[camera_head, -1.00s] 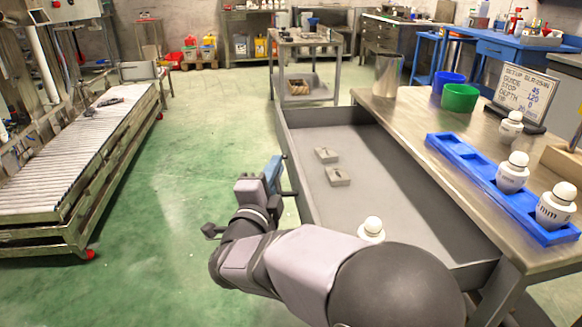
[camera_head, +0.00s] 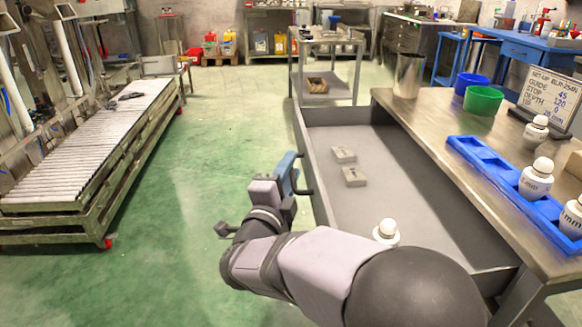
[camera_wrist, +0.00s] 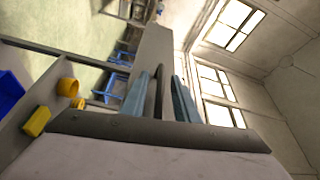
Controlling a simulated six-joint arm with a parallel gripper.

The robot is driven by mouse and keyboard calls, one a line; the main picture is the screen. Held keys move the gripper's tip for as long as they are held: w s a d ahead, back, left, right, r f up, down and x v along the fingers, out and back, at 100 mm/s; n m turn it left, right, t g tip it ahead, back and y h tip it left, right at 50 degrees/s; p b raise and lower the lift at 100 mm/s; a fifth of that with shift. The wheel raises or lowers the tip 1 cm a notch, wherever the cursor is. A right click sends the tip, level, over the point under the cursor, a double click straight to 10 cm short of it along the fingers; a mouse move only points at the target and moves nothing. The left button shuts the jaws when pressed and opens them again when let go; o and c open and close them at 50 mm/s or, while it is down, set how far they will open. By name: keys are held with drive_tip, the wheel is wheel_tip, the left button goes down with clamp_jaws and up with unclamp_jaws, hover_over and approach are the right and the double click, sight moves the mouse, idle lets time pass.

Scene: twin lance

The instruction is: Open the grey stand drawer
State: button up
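The grey stand drawer (camera_head: 398,182) stands pulled well out to the left from under the metal-topped stand (camera_head: 412,108), its inside in plain sight. My gripper (camera_head: 294,177) is at the drawer's left front face. In the wrist view its two blue fingers (camera_wrist: 158,98) stand on either side of a dark upright bar, the drawer handle (camera_wrist: 158,85). The handle also shows as a dark bar in the head view (camera_head: 305,189). The fingers appear closed around it, though exact contact is hard to see. Part of the drawer's near end is hidden behind my arm.
Two small grey blocks (camera_head: 344,155) and a white round-topped piece (camera_head: 386,232) are in the drawer. On the stand are a blue tray (camera_head: 480,160) with white pieces, a green bin (camera_head: 483,101) and a sign (camera_head: 551,97). Green floor left of the drawer is clear up to a roller conveyor (camera_head: 90,150).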

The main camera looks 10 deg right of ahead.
drive_tip(key=v, duration=0.6)
drive_tip(key=shift+s+p, duration=0.15)
drive_tip(key=shift+p, duration=0.25)
drive_tip(key=shift+a, duration=0.1)
